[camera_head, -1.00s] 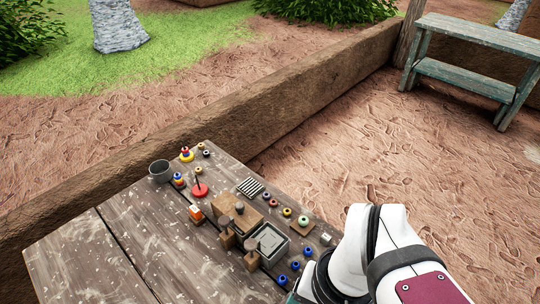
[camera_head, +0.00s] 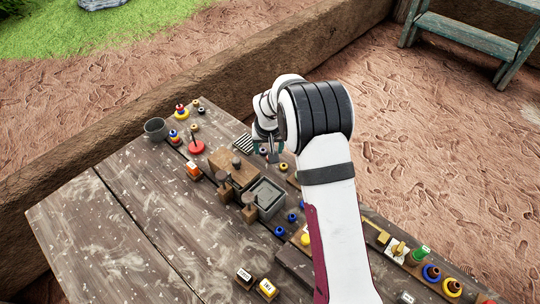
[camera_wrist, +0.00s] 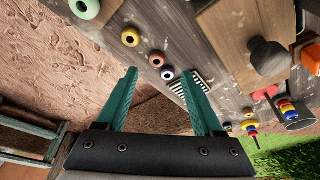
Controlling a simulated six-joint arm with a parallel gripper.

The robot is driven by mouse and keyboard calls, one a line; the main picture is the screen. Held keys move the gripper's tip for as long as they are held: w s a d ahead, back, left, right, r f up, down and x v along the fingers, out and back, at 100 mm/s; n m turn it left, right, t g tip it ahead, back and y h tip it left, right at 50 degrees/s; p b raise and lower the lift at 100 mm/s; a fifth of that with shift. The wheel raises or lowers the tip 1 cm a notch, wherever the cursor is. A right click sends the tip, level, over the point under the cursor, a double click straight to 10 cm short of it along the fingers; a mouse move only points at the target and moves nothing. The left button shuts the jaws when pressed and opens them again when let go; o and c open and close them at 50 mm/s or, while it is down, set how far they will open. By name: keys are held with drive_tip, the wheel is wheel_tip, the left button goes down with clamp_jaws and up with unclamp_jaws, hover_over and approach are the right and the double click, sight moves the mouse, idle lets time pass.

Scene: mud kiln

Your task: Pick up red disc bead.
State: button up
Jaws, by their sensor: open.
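In the wrist view, a small ring bead with a dark reddish rim (camera_wrist: 157,59) lies on the wooden table between a yellow bead (camera_wrist: 130,37) and a pale pinkish one (camera_wrist: 167,74). It may be the red disc bead; its colour is hard to tell. A flat red disc with an upright peg (camera_head: 196,147) stands further left in the head view. My gripper (camera_wrist: 160,73) is open and empty, with its teal fingers apart and pointing toward the reddish and pale beads. In the head view my gripper (camera_head: 267,156) is above the table's far edge, partly hidden by my arm.
A striped grate (camera_head: 243,143), wooden block (camera_head: 231,165) and grey tray (camera_head: 267,193) lie beside the bead row. A grey cup (camera_head: 155,128) and stacked beads (camera_head: 180,110) stand at the far left corner. The table's left part (camera_head: 140,220) is mostly clear.

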drive_tip(key=x, duration=0.5)
drive_tip(key=shift+d+f, duration=0.2)
drive_tip(key=shift+d, duration=0.1)
clamp_jaws()
